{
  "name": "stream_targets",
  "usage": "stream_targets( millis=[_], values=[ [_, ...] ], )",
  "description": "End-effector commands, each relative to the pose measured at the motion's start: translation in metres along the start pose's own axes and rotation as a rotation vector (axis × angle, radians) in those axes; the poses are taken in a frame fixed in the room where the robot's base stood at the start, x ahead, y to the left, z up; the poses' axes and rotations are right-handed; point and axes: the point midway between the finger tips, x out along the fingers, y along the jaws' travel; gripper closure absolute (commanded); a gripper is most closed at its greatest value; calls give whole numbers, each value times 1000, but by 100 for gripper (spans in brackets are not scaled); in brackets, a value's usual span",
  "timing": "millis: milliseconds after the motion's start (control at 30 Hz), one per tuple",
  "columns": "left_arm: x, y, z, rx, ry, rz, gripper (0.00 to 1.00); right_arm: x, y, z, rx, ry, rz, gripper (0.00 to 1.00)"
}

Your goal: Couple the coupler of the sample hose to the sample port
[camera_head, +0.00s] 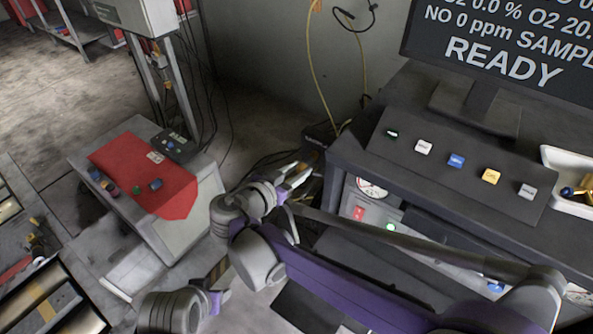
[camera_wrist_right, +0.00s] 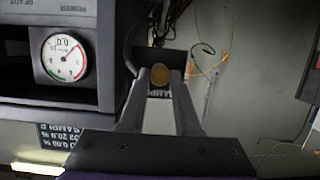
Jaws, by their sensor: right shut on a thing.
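My right gripper (camera_head: 292,180) is at the left side of the dark analyser cabinet (camera_head: 350,150). In the right wrist view its two fingers (camera_wrist_right: 160,82) are shut on a round, brass-yellow piece (camera_wrist_right: 160,77), which looks like the coupler of the sample hose. A dark block and a partly covered, upside-down label lie just beyond the fingertips. The sample port cannot be told apart there, nor whether the piece touches it. The sample hose cannot be traced. My left gripper (camera_head: 221,273) is low at the bottom left, apart from the cabinet; its fingers are unclear.
A yellow cable (camera_head: 318,72) hangs on the back wall. A grey box with a red cloth (camera_head: 130,165) stands left.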

Motion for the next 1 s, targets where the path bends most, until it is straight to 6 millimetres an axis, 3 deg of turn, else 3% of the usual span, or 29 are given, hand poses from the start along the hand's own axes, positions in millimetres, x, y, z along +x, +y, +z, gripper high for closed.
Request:
stream_targets(
  millis=[100,133,333,667,767,1000],
  values=[
    [-1,0,-1,0,1,0,45,2,0,-1,0,0,1,100],
    [-1,0,-1,0,1,0,45,3,0,-1,0,0,1,67],
    [0,0,0,0,0,0,45,2,0,-1,0,0,1,34],
    [0,0,0,0,0,0,45,-1,0,0,0,0,-1,34],
    [0,0,0,0,0,0,45,-12,0,0,-1,-1,-1,34],
    [3,0,3,0,-2,0,45,-60,-1,0,-1,-1,-4,34]
  ],
)
